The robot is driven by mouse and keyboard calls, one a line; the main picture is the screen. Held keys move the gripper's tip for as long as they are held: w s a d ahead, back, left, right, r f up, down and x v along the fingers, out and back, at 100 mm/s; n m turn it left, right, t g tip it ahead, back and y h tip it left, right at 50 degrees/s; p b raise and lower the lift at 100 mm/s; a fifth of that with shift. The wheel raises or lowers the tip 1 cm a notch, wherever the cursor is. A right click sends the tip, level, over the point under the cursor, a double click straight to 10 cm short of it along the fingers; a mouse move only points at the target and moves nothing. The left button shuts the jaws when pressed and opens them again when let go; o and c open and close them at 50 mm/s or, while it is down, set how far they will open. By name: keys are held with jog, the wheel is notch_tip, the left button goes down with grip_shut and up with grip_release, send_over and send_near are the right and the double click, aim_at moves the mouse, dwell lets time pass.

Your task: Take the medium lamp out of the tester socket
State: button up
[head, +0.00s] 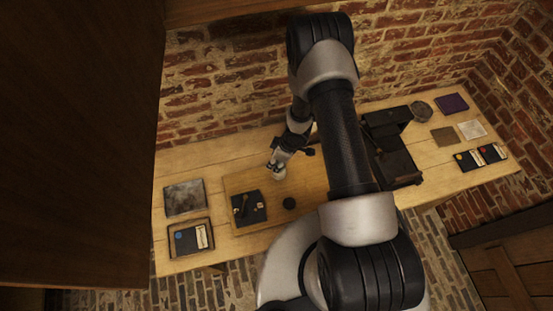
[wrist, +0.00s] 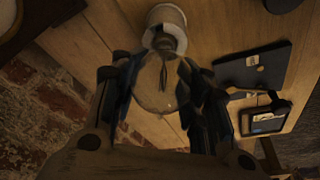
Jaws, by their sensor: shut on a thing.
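A clear glass lamp (wrist: 160,88) with a thin filament shows in the wrist view, between the two fingers of my gripper (wrist: 163,72). The gripper is shut on its bulb. The lamp's neck end meets a pale, round socket (wrist: 166,16) with a white rim; I cannot tell whether the lamp is seated in it or just clear of it. In the head view my gripper (head: 280,164) is low over the wooden board (head: 240,183), right at a small whitish piece, probably the socket (head: 278,173). The lamp is too small to make out there.
A black plate with a brass-coloured lever (head: 248,208) and a round black piece (head: 289,203) sit on the board. A grey sheet (head: 184,196) and a framed tray (head: 190,239) lie left. A dark box (head: 398,165) stands right, behind my arm. The brick wall is close behind.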

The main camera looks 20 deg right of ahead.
jog(key=shift+s+r+n+g+p, duration=0.1)
jog(key=shift+n+g+p, duration=0.2)
jog(key=shift+n+p, duration=1.55)
jog(key=shift+s+a+n+g+y+p, duration=0.1)
jog(key=shift+n+g+y+p, duration=0.2)
jog(key=shift+n+p, duration=0.7)
jog(key=shift+m, duration=0.25)
jog(key=shift+p, duration=0.35)
jog(key=shift+r+p, duration=0.65)
jog(key=shift+r, duration=0.3)
jog(key=shift+r, duration=0.2)
jog(key=shift+r+p, duration=2.05)
jog(key=shift+r, duration=0.4)
